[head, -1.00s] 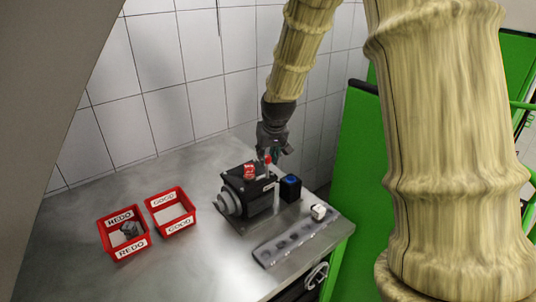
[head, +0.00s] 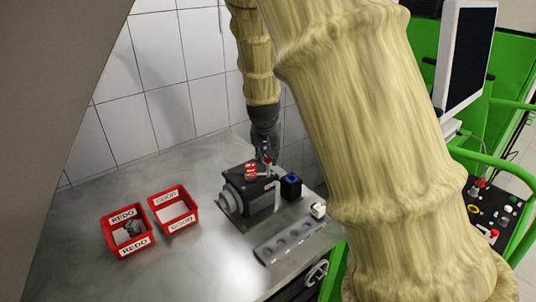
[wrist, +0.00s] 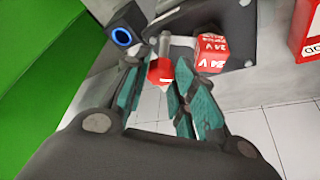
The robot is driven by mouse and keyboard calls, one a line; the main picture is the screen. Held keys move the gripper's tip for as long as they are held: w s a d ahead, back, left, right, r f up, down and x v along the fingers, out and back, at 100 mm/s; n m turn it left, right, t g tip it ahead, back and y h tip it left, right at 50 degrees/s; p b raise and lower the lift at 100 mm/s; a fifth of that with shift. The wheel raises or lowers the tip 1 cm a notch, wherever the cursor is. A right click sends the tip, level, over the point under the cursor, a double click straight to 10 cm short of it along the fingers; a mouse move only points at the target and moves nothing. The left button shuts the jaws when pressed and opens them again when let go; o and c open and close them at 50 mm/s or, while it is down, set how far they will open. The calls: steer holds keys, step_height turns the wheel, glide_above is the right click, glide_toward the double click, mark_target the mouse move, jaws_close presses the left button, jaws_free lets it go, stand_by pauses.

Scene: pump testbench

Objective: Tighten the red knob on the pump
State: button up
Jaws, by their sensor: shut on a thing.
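The pump (head: 236,198) is a dark block with a grey round flange, standing on the metal table. The red knob (wrist: 160,72) sits on a thin metal stem in the wrist view, between the teal fingers of my gripper (wrist: 157,78). The knob also shows as a small red spot in the head view (head: 267,160), at the top rear of the pump. My gripper (head: 264,156) comes down from above and is shut on the knob. The fingers partly hide the knob's sides.
A red 24 V block (wrist: 210,60) sits on the pump close beside the knob. A black box with a blue ring button (head: 291,187) stands right of the pump. A slotted strip (head: 290,243) lies in front. Red REDO (head: 135,246) and GOOD bins (head: 177,226) stand left.

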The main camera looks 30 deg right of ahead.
steer(key=o, duration=1)
steer(key=shift+r, duration=0.1)
steer(key=v, duration=1.1)
steer(key=shift+s+r, duration=0.15)
steer(key=shift+r, duration=0.15)
